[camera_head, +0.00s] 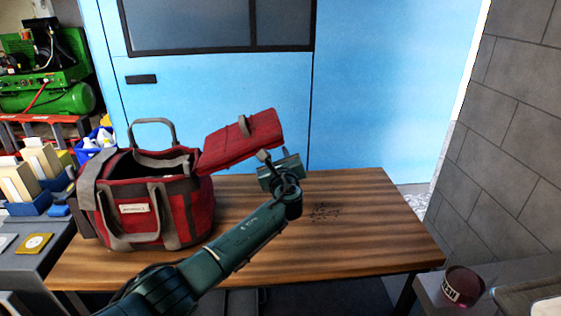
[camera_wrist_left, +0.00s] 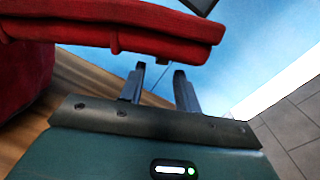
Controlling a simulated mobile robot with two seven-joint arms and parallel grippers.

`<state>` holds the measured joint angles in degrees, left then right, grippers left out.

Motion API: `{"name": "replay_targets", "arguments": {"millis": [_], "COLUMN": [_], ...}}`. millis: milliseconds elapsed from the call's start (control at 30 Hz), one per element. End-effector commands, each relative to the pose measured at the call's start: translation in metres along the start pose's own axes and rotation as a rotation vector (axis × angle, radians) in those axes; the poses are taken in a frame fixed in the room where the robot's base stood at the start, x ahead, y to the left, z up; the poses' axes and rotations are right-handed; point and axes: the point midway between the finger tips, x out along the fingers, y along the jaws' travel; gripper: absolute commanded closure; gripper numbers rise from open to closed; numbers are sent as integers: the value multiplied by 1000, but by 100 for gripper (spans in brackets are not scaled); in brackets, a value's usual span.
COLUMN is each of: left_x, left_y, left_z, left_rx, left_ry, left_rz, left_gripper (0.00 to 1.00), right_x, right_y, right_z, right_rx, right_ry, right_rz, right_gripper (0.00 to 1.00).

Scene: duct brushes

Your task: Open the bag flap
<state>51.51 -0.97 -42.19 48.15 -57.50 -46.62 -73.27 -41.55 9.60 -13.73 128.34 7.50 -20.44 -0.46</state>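A red and grey tool bag (camera_head: 155,205) stands on the left part of the wooden table. Its top is open and the dark inside shows in part. The red bag flap (camera_head: 243,140), with a grey handle on it, is swung out to the right of the bag. My left gripper (camera_head: 264,157) is just below the flap's lower right side. In the left wrist view, the flap's red edge (camera_wrist_left: 120,32) crosses above my left gripper (camera_wrist_left: 158,78). The two fingers stand apart with nothing visible between them. Whether they touch the flap is unclear. My right gripper is out of view.
The wooden table (camera_head: 350,225) is clear on the right, apart from a patch of small dark bits (camera_head: 325,211). A blue door (camera_head: 390,90) is behind it. A green compressor (camera_head: 45,95) and side bench with boxes are left. A dark red round object (camera_head: 462,287) sits lower right.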

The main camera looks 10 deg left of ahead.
Motion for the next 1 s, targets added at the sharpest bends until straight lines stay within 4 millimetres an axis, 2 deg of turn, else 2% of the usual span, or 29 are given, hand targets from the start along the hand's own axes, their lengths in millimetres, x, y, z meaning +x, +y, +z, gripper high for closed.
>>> {"name": "replay_targets", "arguments": {"millis": [200, 433, 600, 1000], "left_x": [-36, -62, -69, -70], "left_y": [0, 1, 1, 0], "left_z": [0, 0, 0, 0], "left_rx": [-2, 0, 0, 0], "left_ry": [2, 1, 0, 1], "left_rz": [0, 1, 1, 1], "left_gripper": [67, 67, 67, 67], "right_x": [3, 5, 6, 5], "right_y": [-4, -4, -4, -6], "right_z": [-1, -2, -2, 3], "right_rx": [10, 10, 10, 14], "right_ry": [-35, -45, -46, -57], "right_rz": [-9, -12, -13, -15], "right_gripper": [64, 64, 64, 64]}}
